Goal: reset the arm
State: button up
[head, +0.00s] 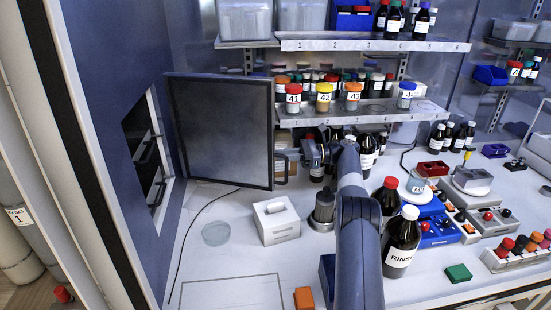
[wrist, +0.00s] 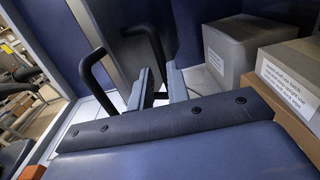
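My arm reaches over the bench in the head view, and my gripper (head: 292,155) is beside the right edge of a dark grey door panel (head: 221,130) that stands open. A dark handle (head: 282,167) shows at that edge, close to the gripper. In the wrist view my two grey fingers (wrist: 158,88) are apart, with a gap between them. A black bar handle (wrist: 150,32) rises close to the fingers, and another black loop (wrist: 92,66) stands left of them. I cannot tell whether the fingers touch either one.
A brown RINSE bottle (head: 402,245) stands just right of my arm. A white box (head: 276,220) stands left of it. Shelves with labelled jars (head: 325,95) are above and behind. Cardboard boxes (wrist: 238,45) are right of the fingers. Bench space is clear at front left.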

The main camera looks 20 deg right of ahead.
aim_at(266, 156)
jog(key=shift+s+d, duration=0.1)
jog(key=shift+d, duration=0.3)
jog(key=shift+a, duration=0.1)
jog(key=a, duration=0.2)
jog(key=w+a+p, duration=0.1)
jog(key=a, duration=0.1)
jog(key=a+p, duration=0.1)
jog(key=a, duration=0.2)
jog(key=shift+w+r, duration=0.15)
jog(key=shift+d, duration=0.1)
dwell(0.4)
